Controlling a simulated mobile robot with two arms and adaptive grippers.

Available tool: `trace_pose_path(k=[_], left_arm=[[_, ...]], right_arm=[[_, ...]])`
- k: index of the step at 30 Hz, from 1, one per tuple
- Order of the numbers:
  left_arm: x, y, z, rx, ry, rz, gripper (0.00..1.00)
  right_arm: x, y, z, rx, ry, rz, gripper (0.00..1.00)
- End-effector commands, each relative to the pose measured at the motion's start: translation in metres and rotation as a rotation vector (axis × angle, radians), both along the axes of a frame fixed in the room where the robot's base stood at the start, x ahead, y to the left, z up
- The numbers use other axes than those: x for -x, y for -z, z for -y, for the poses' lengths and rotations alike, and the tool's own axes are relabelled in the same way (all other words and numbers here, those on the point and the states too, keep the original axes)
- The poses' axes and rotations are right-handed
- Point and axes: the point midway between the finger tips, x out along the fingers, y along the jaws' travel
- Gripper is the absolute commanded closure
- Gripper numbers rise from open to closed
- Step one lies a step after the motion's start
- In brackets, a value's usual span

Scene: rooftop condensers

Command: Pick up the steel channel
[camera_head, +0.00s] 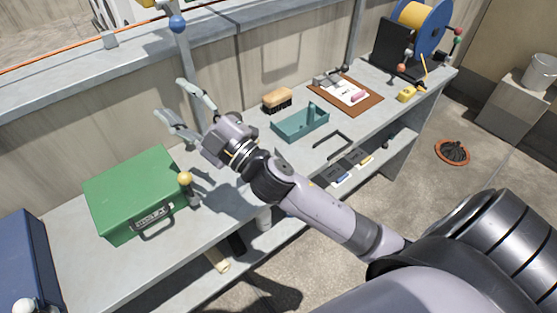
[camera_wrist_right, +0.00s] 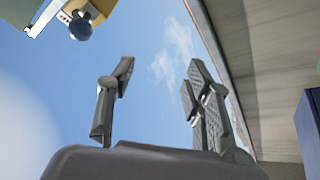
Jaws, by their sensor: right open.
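I cannot tell for certain which item is the steel channel. A slim dark bent bar (camera_head: 331,145) lies at the front of the grey workbench (camera_head: 75,255), right of my right gripper. A small grey metal piece (camera_head: 330,77) lies farther back by the clipboard, too small to make out. My right gripper (camera_head: 170,100) is raised over the back of the bench, left of both, its fingers spread and empty. In the right wrist view the gripper (camera_wrist_right: 158,85) points up at sky, with nothing between its fingers. My left gripper is not in view.
A green toolbox (camera_head: 130,185) stands left, with a yellow-knobbed item (camera_head: 185,180) beside it. A brush (camera_head: 277,99), teal tray (camera_head: 300,122), clipboard (camera_head: 368,98) and cable reel (camera_head: 427,30) line the right side.

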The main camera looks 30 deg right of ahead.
Motion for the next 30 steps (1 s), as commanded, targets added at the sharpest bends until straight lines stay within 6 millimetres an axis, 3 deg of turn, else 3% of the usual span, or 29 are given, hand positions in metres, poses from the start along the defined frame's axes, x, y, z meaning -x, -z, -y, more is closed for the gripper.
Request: trace_pose_path(k=[1,2,5,9,13,17,21,24,27,30], left_arm=[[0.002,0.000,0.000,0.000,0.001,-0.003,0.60],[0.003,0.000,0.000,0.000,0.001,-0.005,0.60],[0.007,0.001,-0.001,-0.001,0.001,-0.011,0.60],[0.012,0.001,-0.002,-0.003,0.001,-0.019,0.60],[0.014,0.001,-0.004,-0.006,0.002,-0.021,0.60],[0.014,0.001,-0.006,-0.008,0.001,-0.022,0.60],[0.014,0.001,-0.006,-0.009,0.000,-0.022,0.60],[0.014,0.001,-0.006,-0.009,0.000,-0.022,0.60],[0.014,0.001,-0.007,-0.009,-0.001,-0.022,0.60],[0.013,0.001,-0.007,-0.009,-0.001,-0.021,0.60]], right_arm=[[0.002,-0.020,-0.021,0.093,-0.086,0.114,0.53],[0.006,-0.028,-0.035,0.148,-0.142,0.175,0.53],[0.022,-0.038,-0.074,0.356,-0.327,0.346,0.53],[0.041,-0.013,-0.107,0.699,-0.585,0.491,0.53],[0.044,0.035,-0.098,1.055,-0.807,0.504,0.53],[0.032,0.081,-0.048,1.411,-0.984,0.386,0.53],[0.015,0.106,0.040,1.748,-1.108,0.126,0.53],[0.009,0.105,0.105,1.918,-1.152,-0.103,0.53],[0.010,0.095,0.156,2.019,-1.170,-0.306,0.53],[0.014,0.086,0.188,2.068,-1.174,-0.448,0.53]])
